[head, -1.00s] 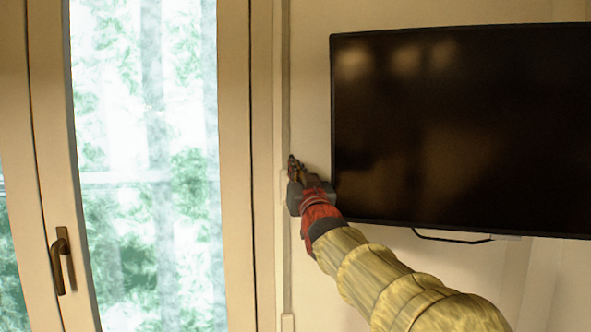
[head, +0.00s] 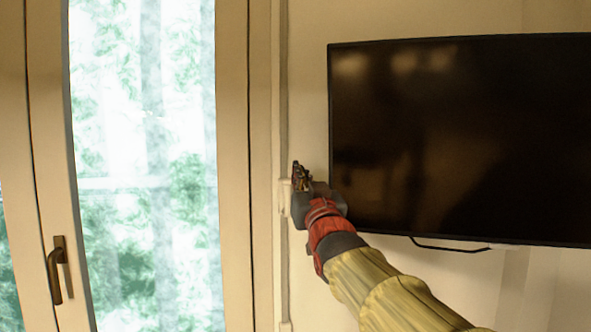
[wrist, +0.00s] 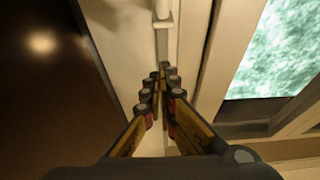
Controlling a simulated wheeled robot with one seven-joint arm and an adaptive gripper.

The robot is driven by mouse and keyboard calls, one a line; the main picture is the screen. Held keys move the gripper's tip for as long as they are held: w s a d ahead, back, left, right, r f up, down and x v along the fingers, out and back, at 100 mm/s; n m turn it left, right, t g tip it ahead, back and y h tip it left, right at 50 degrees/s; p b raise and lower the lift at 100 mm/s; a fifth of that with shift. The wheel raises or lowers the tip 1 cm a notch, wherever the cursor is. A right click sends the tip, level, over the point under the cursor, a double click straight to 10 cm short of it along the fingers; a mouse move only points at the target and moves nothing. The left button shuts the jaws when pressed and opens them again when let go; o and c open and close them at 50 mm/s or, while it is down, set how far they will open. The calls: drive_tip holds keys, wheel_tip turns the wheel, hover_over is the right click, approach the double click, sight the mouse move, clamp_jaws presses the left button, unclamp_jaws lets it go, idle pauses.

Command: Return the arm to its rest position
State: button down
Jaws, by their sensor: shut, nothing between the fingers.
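My gripper (head: 300,172) is at the end of my raised arm, in front of the wall between the glazed door and the dark screen. In the wrist view its fingers (wrist: 161,78) come together at the tips, with nothing between them. My arm runs from the lower right of the head view up to the gripper and covers part of the wall below the screen.
A large dark screen (head: 460,140) hangs on the wall at right, close beside my gripper in the picture, with a cable (head: 450,247) below it. A glazed door (head: 233,150) with a handle (head: 59,270) stands at left. A thin pipe (head: 284,120) runs up the wall.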

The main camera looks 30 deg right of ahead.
drive_tip(key=shift+v, duration=1.6)
drive_tip(key=shift+r, duration=0.1)
drive_tip(key=s+a+f+g+y, duration=0.15)
drive_tip(key=f+g, duration=0.25)
drive_tip(key=f, duration=0.8)
drive_tip(key=s+f+g+y, duration=0.15)
drive_tip(key=f+g, duration=0.25)
drive_tip(key=f, duration=0.8)
drive_tip(key=s+a+f+n+g+y, duration=0.1)
drive_tip(key=s+a+f+g, duration=0.2)
drive_tip(key=s+a+f, duration=0.4)
drive_tip(key=s+a+f+n+g+y, duration=0.2)
drive_tip(key=s+a+f+g, duration=0.2)
drive_tip(key=s+f, duration=0.9)
drive_tip(key=shift+s+a, duration=1.9)
drive_tip(key=shift+r, duration=0.1)
